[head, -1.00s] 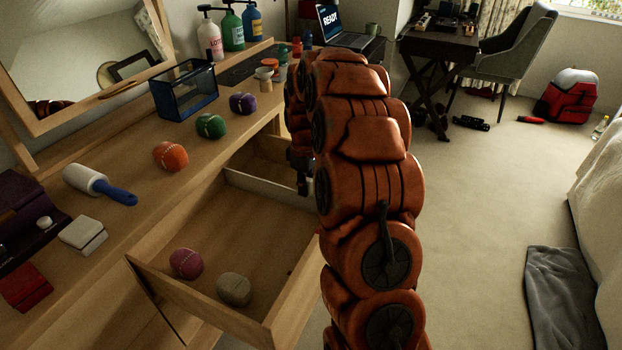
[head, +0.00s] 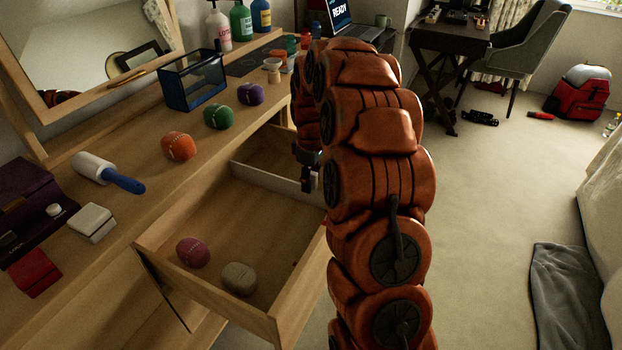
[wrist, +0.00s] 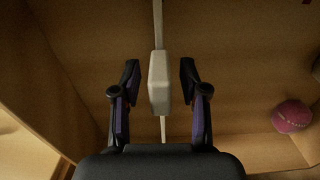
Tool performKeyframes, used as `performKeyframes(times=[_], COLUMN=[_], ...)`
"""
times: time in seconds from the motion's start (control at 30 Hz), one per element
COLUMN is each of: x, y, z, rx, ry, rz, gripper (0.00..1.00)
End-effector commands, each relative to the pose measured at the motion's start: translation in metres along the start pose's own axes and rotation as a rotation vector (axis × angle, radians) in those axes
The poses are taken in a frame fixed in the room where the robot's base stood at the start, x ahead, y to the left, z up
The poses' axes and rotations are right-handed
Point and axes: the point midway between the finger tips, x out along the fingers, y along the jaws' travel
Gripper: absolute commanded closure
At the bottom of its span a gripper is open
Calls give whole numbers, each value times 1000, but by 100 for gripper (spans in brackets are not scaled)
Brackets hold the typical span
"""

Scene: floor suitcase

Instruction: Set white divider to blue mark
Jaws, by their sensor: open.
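The white divider (head: 272,178) stands across the open wooden drawer (head: 165,272) in the head view. In the wrist view the divider (wrist: 158,25) runs as a thin upright strip with a thicker white block (wrist: 159,88) at its middle. My gripper (wrist: 159,76) is open, with one finger on each side of that block and a gap visible on both sides. In the head view my gripper (head: 311,172) shows at the drawer's right part, above the divider's end, partly hidden by my arm. I cannot make out a blue mark in either view.
A purple ball (head: 193,252) and a beige ball (head: 239,278) lie in the drawer's near part. A pink ball (wrist: 292,116) shows in the wrist view. Orange (head: 178,146), green (head: 218,116) and violet (head: 251,94) balls and a blue bin (head: 193,84) stand on the dresser top.

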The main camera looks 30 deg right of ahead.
Motion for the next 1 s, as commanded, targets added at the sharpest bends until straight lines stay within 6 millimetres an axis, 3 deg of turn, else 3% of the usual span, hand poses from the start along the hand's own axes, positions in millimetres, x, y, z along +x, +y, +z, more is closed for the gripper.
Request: performKeyframes(times=[0.23,0.7,1.0], x=[-20,-103,-120], y=[1,1,0], z=[-1,-1,-1], rx=[0,0,0], ry=[2,2,0], rz=[3,2,-1], gripper=[56,56,56])
